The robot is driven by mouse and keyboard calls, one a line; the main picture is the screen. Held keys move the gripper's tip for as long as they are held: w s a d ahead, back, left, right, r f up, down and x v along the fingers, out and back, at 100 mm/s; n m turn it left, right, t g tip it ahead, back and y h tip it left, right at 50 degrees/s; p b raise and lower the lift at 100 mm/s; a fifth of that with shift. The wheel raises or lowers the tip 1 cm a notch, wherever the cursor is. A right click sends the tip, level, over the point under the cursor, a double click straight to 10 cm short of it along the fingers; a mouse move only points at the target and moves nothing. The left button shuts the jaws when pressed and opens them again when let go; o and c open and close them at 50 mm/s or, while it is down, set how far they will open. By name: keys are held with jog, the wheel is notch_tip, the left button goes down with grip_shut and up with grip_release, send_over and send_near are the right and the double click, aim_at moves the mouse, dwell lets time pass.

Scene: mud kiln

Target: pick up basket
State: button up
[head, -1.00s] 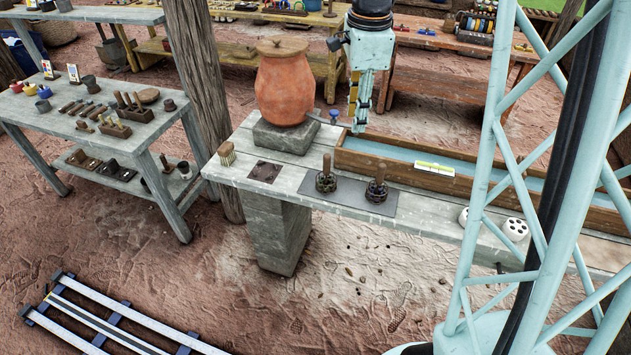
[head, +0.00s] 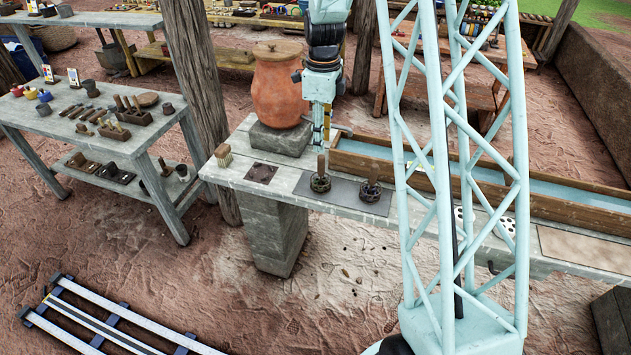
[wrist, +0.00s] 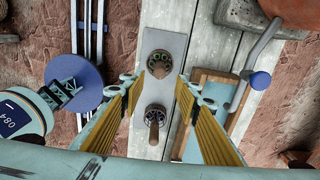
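Two small dark round baskets with upright wooden handles stand on a grey mat (head: 345,192) on the bench. The left basket (head: 320,183) also shows in the wrist view (wrist: 159,66), and the right basket (head: 370,191) shows there too (wrist: 154,116). My gripper (head: 323,140) hangs pointing down above the left basket, just behind its handle in the head view. In the wrist view my gripper (wrist: 158,82) is open, with yellow-padded fingers spread either side of the mat and nothing between them. I cannot tell the exact height gap.
A clay jar (head: 279,88) on a stone block stands close behind left of my gripper. A water trough (head: 375,158) lies along the bench's back edge. A brush (head: 224,156) and a dark square plate (head: 261,173) are left of the mat.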

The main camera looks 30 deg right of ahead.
aim_at(321, 171)
jog(key=shift+f, duration=0.1)
dwell(0.3)
jog(key=shift+f+b, duration=0.4)
jog(key=shift+f, duration=3.85)
jog(key=shift+f+b, duration=0.35)
jog(key=shift+f, duration=2.25)
jog(key=c, duration=1)
